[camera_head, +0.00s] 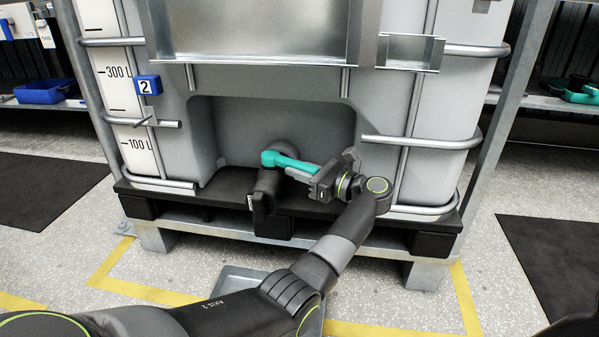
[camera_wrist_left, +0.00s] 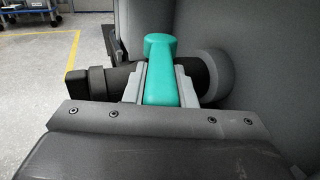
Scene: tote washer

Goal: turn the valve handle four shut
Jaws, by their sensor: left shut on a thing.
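The valve handle (camera_head: 286,160) is a teal lever on the black outlet valve (camera_head: 266,188) in the recess at the bottom of the grey tank. It points to the right in the head view, crosswise to the outlet. My left gripper (camera_head: 322,177) is shut on the handle's right end. In the left wrist view the handle (camera_wrist_left: 160,80) lies between the two grey fingers (camera_wrist_left: 160,88), with its rounded hub end beyond them. The black outlet pipe (camera_wrist_left: 95,84) runs to the left behind the fingers. My right gripper is out of view.
The grey tank (camera_head: 230,88) has a blue tag reading 2 (camera_head: 147,85) and stands in a tubular cage on a pallet (camera_head: 190,212). A metal tray (camera_head: 240,275) lies on the floor below the outlet. Dark mats (camera_head: 45,187) lie at both sides.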

